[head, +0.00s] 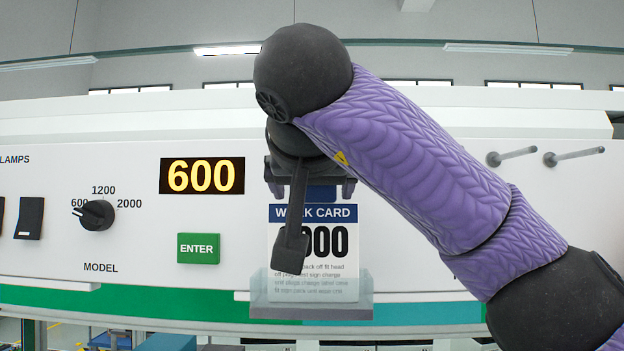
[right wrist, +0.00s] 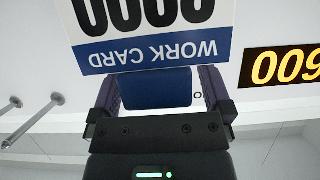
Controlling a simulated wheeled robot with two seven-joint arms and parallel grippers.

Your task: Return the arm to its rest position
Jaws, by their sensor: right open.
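My right arm comes in from the right in the head view, and its gripper (head: 310,190) points at the panel in front of the work card's upper edge. The gripper is open; its two fingers also show in the right wrist view (right wrist: 160,92), apart, with a blue patch (right wrist: 155,88) seen between them. I cannot tell whether they touch it. The white work card (head: 340,245) with a blue header stands in a clear holder (head: 310,308). My left gripper is out of view.
The panel has a lit display (head: 202,176) reading 600, a model knob (head: 96,215), a green ENTER button (head: 198,248) and black switches (head: 29,218). Two metal pegs (head: 512,156) stick out at the right. Open air lies in front of the panel's left part.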

